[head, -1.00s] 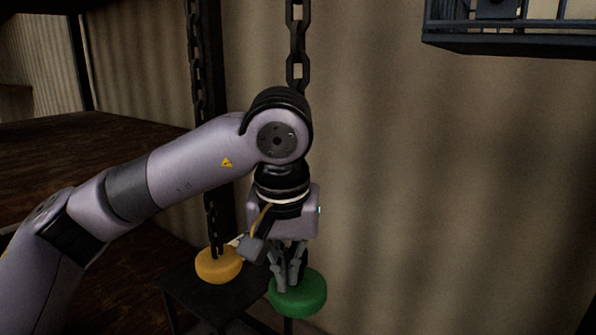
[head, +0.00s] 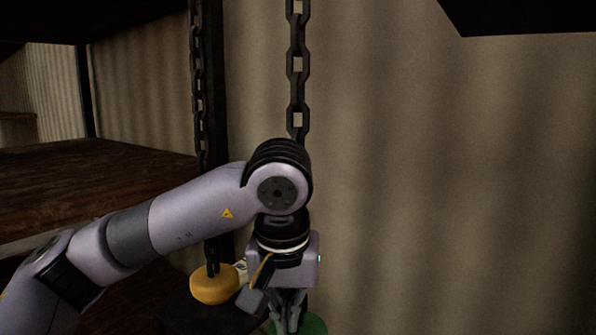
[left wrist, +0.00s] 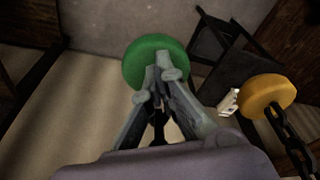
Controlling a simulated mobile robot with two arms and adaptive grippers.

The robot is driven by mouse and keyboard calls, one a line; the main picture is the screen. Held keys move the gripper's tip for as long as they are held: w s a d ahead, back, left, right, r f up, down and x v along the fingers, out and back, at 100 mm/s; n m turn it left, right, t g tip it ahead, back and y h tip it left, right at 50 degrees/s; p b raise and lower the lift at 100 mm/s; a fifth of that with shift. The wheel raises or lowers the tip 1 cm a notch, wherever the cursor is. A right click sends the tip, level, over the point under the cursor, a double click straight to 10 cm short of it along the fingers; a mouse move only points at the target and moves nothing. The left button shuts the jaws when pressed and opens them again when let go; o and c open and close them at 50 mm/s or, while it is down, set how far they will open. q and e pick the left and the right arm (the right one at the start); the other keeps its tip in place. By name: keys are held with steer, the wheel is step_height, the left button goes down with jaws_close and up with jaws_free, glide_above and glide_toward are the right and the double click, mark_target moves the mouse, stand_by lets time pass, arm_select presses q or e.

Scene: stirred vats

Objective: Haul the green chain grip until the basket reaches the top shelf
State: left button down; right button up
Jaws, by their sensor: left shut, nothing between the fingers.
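The green chain grip (head: 317,325) is a round disc at the bottom edge of the head view, cut off there and partly behind my fingers. It shows more fully in the left wrist view (left wrist: 143,60). My left gripper (head: 288,318) is shut, with its fingertips (left wrist: 168,68) in front of the green disc; whether they touch it I cannot tell. A dark chain (head: 297,70) hangs above and passes behind my arm. The dark underside of what looks like the basket (head: 520,16) shows at the top right. The top shelf cannot be made out. My right gripper is out of view.
An orange grip (head: 214,285) hangs on a second chain (head: 197,80) just left of my gripper, and also shows in the left wrist view (left wrist: 266,95). A dark stand (head: 195,313) is below it. Brown boards (head: 110,175) lie left. The corrugated wall right is clear.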

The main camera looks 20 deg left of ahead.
arm_select(q)
steer(key=w+p+v, duration=0.1)
steer(key=p+v, duration=0.5)
steer(key=v, duration=0.2)
steer(key=shift+w+a+r+p, duration=0.2)
steer(key=shift+w+r+p, duration=0.15)
steer(key=shift+w+r, duration=0.1)
stand_by(1.2)
stand_by(1.0)
steer(key=shift+r, duration=0.1)
steer(key=p+v, duration=0.2)
steer(key=w+p+v, duration=0.1)
steer(key=p+v, duration=0.1)
steer(key=v, duration=0.1)
steer(key=shift+a+r, duration=0.1)
steer(key=shift+a, duration=0.05)
stand_by(0.4)
